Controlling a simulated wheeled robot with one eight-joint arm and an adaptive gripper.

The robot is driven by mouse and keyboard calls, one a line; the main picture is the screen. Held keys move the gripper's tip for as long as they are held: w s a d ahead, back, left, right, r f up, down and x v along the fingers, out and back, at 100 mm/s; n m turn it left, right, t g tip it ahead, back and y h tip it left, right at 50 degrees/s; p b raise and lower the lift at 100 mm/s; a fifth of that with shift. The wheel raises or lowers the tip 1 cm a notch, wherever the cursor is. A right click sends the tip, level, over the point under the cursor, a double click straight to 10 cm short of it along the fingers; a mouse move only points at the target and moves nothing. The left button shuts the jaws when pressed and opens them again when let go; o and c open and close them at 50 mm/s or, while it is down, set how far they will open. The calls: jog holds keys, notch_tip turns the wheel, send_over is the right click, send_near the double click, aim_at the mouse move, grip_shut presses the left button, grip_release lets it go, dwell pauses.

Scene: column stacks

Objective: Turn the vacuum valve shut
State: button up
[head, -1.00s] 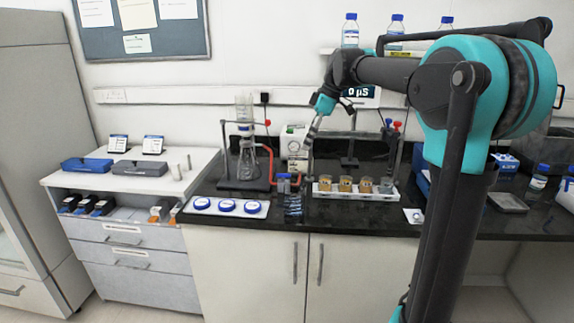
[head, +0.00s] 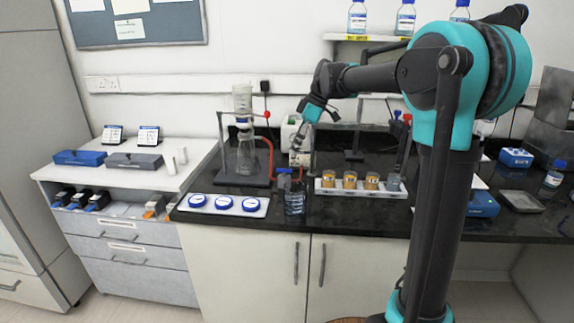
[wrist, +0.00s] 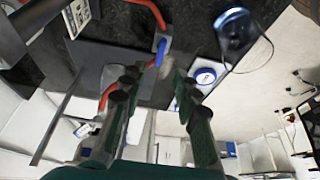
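The vacuum valve is a small grey block with a blue handle (wrist: 161,43) in the red hose line, at the top middle of the wrist view. In the head view the valve (head: 284,179) is on the black bench, right of the flask stand. My gripper (wrist: 157,76) is open, and its two dark fingers point toward the valve. The blue handle shows between the fingertips in the wrist view; I cannot tell whether they touch it. In the head view my gripper (head: 300,138) hangs above and behind the valve, fingers tilted down.
The flask stand (head: 240,181) is to the left, and a white rack (head: 350,192) with several amber jars to the right. The pump (head: 291,131) stands behind.

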aim_at(285, 169)
jog(key=x, duration=0.8)
grip_shut()
